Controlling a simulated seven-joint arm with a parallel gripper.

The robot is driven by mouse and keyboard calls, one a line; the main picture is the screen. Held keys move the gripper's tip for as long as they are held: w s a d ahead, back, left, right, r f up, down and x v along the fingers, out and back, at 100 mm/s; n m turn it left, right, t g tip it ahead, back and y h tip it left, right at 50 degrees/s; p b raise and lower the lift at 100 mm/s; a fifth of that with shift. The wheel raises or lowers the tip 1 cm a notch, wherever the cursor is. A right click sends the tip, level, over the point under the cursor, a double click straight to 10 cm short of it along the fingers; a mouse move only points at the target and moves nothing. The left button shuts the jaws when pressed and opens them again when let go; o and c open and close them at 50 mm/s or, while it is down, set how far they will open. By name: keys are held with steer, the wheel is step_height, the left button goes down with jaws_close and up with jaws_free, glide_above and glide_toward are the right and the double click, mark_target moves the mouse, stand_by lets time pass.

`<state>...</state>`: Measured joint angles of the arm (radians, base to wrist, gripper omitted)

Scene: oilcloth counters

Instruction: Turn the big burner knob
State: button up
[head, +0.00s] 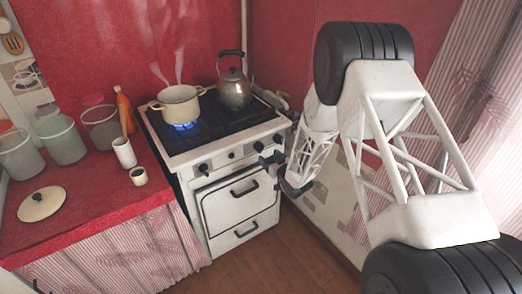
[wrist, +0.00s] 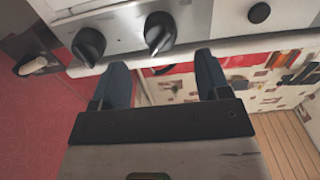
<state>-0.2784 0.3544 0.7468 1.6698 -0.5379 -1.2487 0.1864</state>
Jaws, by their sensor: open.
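The white stove (head: 185,190) has dark knobs along its front panel, including a left knob (head: 203,169) and right-hand knobs (head: 258,147) (head: 277,137). Which is the big one is hard to tell. My gripper (head: 279,172) is at the right end of the stove front. In the wrist view my gripper (wrist: 163,72) is open, its two dark fingers apart with nothing between them. One black knob (wrist: 160,30) with a pale pointer lies just beyond the fingertips, in line with the gap. A second black knob (wrist: 90,42) is left of it. Neither is touched by the fingers.
A cream pot (head: 180,108) steams over a blue flame on the left of the cooktop. A metal kettle (head: 234,92) stands at the back right. Jars, an orange bottle (head: 124,110) and cups are on the red counter (head: 85,195). A dark round button (wrist: 259,12) shows at upper right.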

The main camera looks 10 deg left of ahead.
mark_target(261, 147)
steer(key=shift+x, duration=3.35)
steer(key=shift+f, duration=0.1)
steer(key=c, duration=0.9)
steer(key=shift+n, duration=0.5)
steer(key=n, duration=0.3)
steer(key=shift+n, duration=2.5)
